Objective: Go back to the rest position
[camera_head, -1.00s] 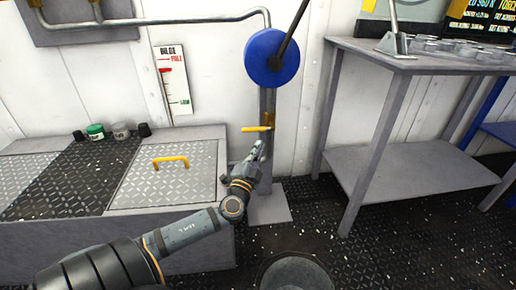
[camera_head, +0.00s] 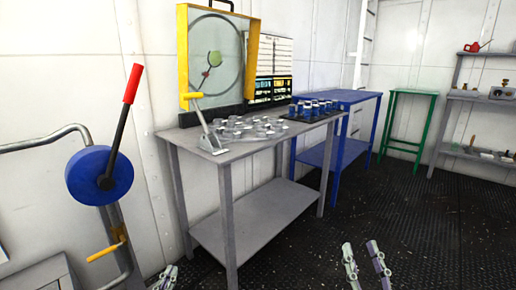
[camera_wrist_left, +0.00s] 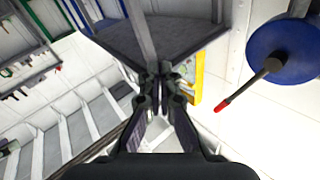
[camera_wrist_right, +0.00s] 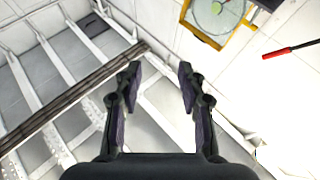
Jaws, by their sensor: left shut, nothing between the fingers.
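My left gripper (camera_head: 166,276) shows at the bottom edge of the head view, left of the grey table's near leg. In the left wrist view its fingers (camera_wrist_left: 165,92) are together with nothing between them. My right gripper (camera_head: 365,266) shows at the bottom of the head view, right of centre. Its two fingers stand apart and empty, also in the right wrist view (camera_wrist_right: 158,85). Neither gripper is seen touching anything. Most of both arms is out of the head view.
A grey table (camera_head: 268,214) stands ahead, with round metal pieces (camera_head: 250,128) and a yellow-framed case (camera_head: 183,60) on or behind it. A blue wheel (camera_head: 85,178) with a red-handled lever and a yellow crank (camera_head: 106,251) are left. Dark floor (camera_head: 410,210) is open at right.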

